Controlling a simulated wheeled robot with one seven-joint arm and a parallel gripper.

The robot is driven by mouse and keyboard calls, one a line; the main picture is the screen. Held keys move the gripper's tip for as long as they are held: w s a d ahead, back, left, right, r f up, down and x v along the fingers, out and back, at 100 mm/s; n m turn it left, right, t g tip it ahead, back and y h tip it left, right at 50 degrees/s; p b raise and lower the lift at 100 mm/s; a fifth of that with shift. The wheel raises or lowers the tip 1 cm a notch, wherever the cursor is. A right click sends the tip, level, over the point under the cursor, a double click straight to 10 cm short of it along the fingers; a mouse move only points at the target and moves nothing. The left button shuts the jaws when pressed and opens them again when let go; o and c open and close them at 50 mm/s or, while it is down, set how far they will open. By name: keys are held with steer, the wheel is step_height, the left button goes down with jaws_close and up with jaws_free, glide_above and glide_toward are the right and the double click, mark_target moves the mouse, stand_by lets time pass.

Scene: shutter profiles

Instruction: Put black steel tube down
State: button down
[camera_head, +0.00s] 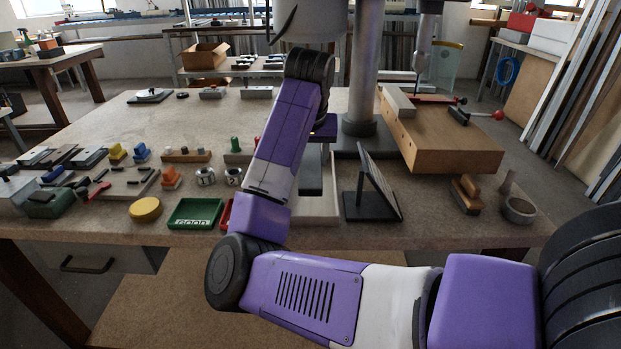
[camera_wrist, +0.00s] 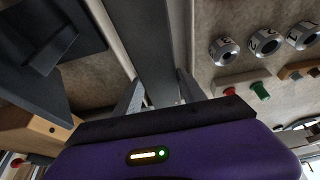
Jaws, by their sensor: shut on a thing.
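The black steel tube (camera_wrist: 150,40) is a dark grey straight bar that runs from between my fingers to the top edge of the wrist view. My gripper (camera_wrist: 160,92) is shut on it, with one finger on each side. In the head view, a short dark stretch of the tube (camera_head: 311,174) shows beside my purple arm, over a pale tray (camera_head: 318,207). My arm hides most of the tube and the fingers there. I cannot tell whether the tube touches the tray.
A black slanted stand (camera_head: 377,190) is close on the right, with a wooden block (camera_head: 440,140) behind it. A green tray (camera_head: 194,213), a yellow round lid (camera_head: 146,209) and several small parts lie left. The table's back left is mostly clear.

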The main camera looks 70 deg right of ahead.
steer(key=shift+f+b, duration=0.3)
steer(key=shift+f, duration=2.3)
steer(key=shift+f, duration=0.15)
steer(key=c, duration=0.7)
jaws_free()
steer(key=shift+o, duration=0.2)
steer(key=p+v, duration=0.2)
steer(key=v, duration=1)
steer(key=shift+s+a, duration=0.1)
